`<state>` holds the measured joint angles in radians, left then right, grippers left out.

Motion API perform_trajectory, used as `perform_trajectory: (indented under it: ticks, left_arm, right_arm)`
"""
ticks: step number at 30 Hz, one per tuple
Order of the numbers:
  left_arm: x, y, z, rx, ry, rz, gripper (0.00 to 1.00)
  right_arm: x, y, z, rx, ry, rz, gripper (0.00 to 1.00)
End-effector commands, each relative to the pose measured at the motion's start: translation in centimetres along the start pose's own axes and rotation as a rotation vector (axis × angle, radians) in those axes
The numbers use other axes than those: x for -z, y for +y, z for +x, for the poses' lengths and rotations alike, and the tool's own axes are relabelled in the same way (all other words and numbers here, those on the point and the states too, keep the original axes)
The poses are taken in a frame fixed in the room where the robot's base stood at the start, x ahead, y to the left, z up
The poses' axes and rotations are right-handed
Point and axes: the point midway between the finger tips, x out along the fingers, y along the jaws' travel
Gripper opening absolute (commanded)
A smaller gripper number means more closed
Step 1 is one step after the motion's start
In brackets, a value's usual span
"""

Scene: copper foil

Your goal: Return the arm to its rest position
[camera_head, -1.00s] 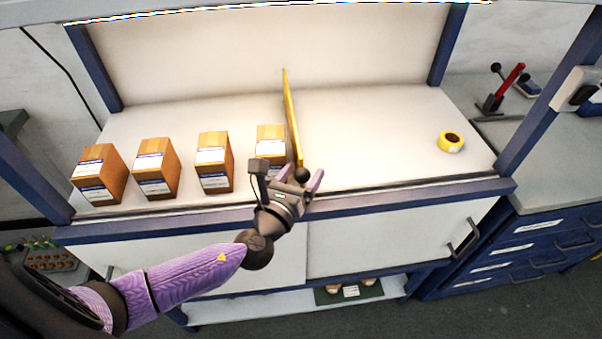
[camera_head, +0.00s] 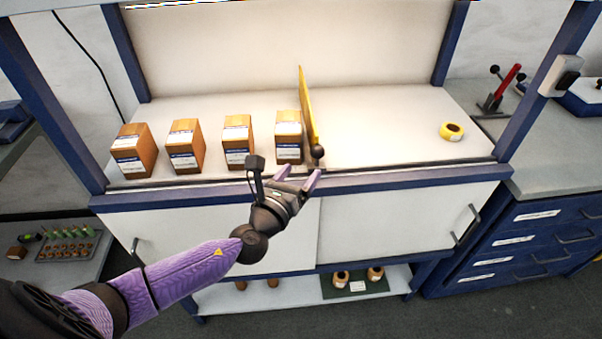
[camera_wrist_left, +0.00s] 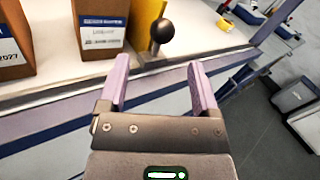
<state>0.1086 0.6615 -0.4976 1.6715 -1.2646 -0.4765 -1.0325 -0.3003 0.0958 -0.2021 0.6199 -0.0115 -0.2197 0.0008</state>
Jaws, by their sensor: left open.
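My left gripper (camera_head: 299,180) is in front of the bench's front edge, near the middle of the head view. Its two purple fingers are apart with nothing between them, and they show open in the left wrist view (camera_wrist_left: 160,85) too. Just beyond the fingers stands a yellow upright divider (camera_head: 308,108) with a black ball knob (camera_head: 318,151). The knob also shows in the left wrist view (camera_wrist_left: 162,31), apart from the fingers. My purple left arm (camera_head: 185,272) reaches in from the lower left. My right gripper is not seen.
Several brown boxes with white-and-blue labels, such as the rightmost box (camera_head: 288,137), stand left of the divider. A yellow tape roll (camera_head: 451,131) lies at the right on the white bench top (camera_head: 385,130). A blue drawer cabinet (camera_head: 540,237) stands at the right. A lower shelf (camera_head: 300,292) holds small items.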

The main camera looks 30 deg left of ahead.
Motion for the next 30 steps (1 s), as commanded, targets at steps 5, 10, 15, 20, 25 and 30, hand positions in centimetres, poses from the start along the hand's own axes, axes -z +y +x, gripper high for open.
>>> perform_trajectory:
  ticks: [5, 10, 15, 20, 25, 30]
  left_arm:
    - [0.0, -0.1, -0.1, -0.005, 0.0, -0.019, 0.81]
    - [2.1, 0.4, -4.9, -0.336, -0.005, -0.813, 0.81]
    - [6.6, 0.4, -12.8, -0.85, 0.002, -1.587, 0.81]
    - [8.9, -1.6, -18.8, -1.244, 0.001, -1.969, 0.81]
    - [9.6, -4.5, -24.4, -1.643, -0.005, -2.22, 0.81]
    - [13.0, -4.8, -25.5, -1.792, -0.01, -2.249, 0.81]
  right_arm:
    - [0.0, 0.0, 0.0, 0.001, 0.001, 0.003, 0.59]
    - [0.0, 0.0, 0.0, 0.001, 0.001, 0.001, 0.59]
    - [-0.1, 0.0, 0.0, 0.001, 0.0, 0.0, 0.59]
    - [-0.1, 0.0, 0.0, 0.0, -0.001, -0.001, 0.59]
    - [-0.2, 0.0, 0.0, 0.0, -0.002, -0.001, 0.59]
    - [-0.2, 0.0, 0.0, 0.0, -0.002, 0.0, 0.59]
